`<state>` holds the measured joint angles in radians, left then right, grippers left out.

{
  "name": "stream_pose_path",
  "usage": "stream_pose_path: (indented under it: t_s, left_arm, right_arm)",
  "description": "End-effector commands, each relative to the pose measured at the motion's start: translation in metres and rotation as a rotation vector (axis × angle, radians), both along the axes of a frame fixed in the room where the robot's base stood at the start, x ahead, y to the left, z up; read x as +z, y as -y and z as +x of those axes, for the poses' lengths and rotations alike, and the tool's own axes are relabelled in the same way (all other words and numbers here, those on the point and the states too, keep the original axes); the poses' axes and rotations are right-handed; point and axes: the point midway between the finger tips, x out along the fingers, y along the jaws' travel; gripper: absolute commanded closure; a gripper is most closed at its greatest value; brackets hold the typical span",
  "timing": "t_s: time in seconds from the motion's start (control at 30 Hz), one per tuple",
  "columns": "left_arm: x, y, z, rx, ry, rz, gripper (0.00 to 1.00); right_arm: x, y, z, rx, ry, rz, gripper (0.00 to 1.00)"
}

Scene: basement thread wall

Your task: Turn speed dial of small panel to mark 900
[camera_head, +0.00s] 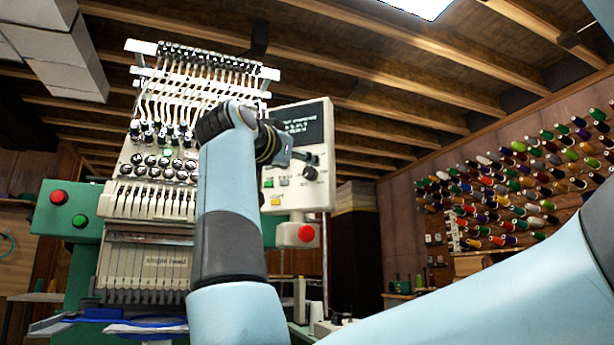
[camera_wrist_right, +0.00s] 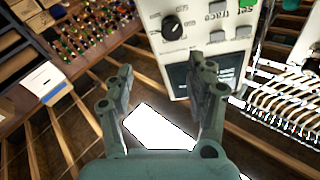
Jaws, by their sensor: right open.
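The small panel (camera_head: 322,130) is a cream box with a dark screen, at the right of the embroidery machine. Its black speed dial (camera_head: 310,173) shows just below my right gripper (camera_head: 300,158), whose wrist covers the panel's left part. In the right wrist view, the panel appears turned over, and the dial (camera_wrist_right: 172,28) has small marks around it that I cannot read. My right gripper (camera_wrist_right: 160,82) is open and empty there, its two fingers in front of the panel's screen side. The dial lies beyond the fingertips, apart from them. My left gripper is out of view.
A red button (camera_head: 306,233) sits under the panel. Green, grey and yellow buttons (camera_head: 278,202) are on its face. The embroidery machine's needle head (camera_head: 150,215) stands at the left. A wall of thread spools (camera_head: 520,180) is at the right, well away.

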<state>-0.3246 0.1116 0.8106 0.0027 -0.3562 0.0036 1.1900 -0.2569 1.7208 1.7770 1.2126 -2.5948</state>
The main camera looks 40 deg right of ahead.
Motion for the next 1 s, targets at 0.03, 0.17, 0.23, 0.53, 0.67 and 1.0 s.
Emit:
stream_pose_path:
  t_s: [0.03, 0.17, 0.23, 0.53, 0.67, 1.0]
  left_arm:
    - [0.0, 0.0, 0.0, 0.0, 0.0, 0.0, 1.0]
    - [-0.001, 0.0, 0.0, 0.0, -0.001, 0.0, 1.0]
    - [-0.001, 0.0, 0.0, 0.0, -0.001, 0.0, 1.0]
    - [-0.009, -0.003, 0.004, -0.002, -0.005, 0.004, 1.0]
    - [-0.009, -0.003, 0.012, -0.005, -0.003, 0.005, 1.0]
    - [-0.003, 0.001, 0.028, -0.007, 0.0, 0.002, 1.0]
  right_arm:
    - [0.006, -0.006, 0.003, 0.024, -0.047, 0.037, 0.44]
    - [0.007, -0.014, 0.008, 0.061, -0.136, 0.081, 0.44]
    - [0.007, -0.012, 0.011, 0.065, -0.15, 0.085, 0.44]
    - [0.005, 0.035, 0.04, 0.058, -0.15, 0.084, 0.44]
    - [0.005, 0.054, 0.054, 0.06, -0.15, 0.085, 0.44]
    - [0.006, 0.074, 0.068, 0.064, -0.147, 0.085, 0.44]
